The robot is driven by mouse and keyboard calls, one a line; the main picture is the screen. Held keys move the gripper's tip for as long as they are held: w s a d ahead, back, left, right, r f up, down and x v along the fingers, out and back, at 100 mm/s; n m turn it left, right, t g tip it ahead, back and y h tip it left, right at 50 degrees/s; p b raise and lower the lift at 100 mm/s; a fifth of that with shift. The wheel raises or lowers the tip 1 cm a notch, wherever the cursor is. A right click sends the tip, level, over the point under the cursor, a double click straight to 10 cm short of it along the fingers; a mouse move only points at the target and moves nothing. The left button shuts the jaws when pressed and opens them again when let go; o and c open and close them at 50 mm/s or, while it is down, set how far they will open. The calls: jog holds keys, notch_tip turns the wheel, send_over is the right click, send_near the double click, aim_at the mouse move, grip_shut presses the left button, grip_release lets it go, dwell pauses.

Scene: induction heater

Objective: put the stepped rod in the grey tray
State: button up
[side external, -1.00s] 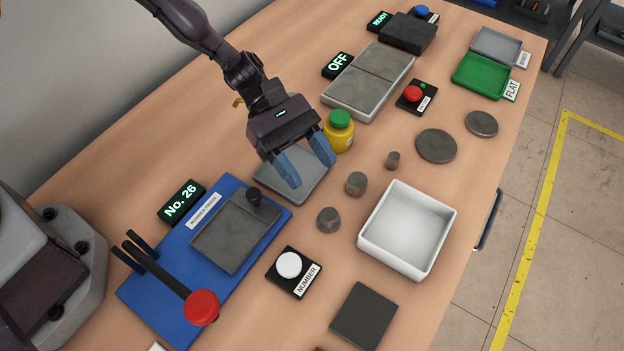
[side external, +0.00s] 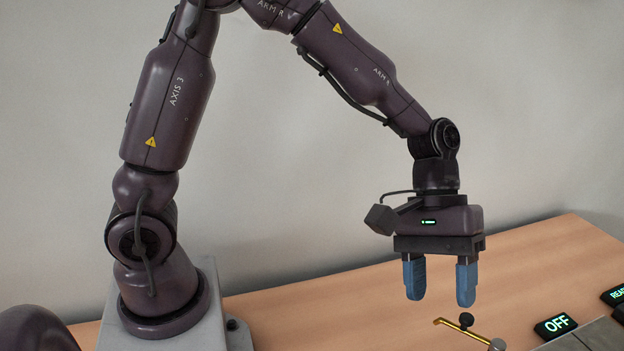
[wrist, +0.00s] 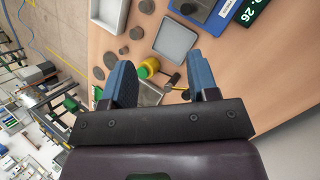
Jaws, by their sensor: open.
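My gripper (side external: 440,280) is open and empty, pointing down well above the table; its fingers also show in the wrist view (wrist: 163,85). A square grey tray (wrist: 176,40) with a thin rim lies on the table in the wrist view, above and beyond the fingers, and looks empty. It is out of frame in the side view. I cannot pick out the stepped rod with certainty. A thin brass-coloured bar (side external: 450,325) with a dark knob lies low in the side view, below and right of my gripper.
Several grey metal cylinders and discs (wrist: 136,32) lie nearby, with a white box (wrist: 108,14) beyond. An OFF display (side external: 555,326) stands right in the side view.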

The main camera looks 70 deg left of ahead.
jog(key=s+a+r+m+t+y, duration=0.5)
jog(key=s+a+r+t, duration=0.1)
jog(key=s+a+r, duration=0.5)
jog(key=s+a, duration=0.2)
jog(key=a, duration=0.2)
jog(key=shift+a+m+t+y, duration=0.15)
jog(key=shift+m+t+y, duration=0.25)
jog(key=shift+o, duration=0.4)
jog(key=shift+s+a, duration=0.25)
jog(key=shift+s, duration=0.05)
